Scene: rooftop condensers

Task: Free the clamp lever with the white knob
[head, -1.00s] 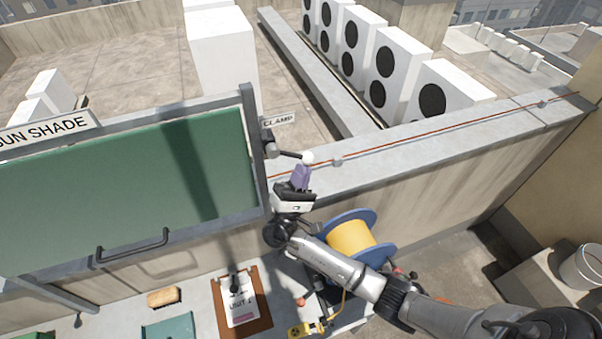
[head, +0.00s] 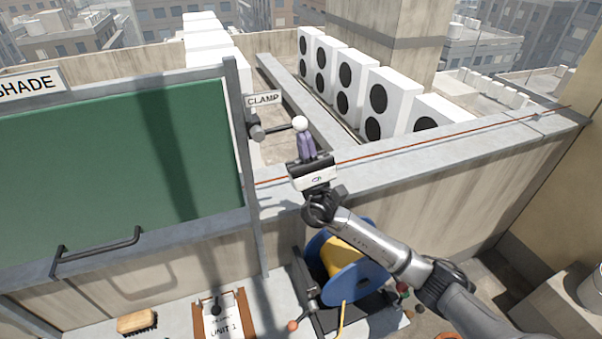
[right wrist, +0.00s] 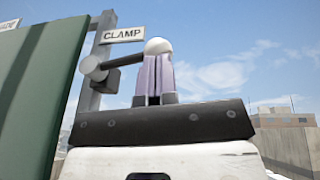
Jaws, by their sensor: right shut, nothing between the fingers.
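My left gripper is not in view.
A CLAMP sign (head: 263,100) is fixed above the hub. The green sun shade (head: 120,160) fills the left. A concrete parapet (head: 430,145) runs behind my gripper. A blue cable reel (head: 360,285), a clipboard (head: 222,320) and a brush (head: 137,322) are on the bench below.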

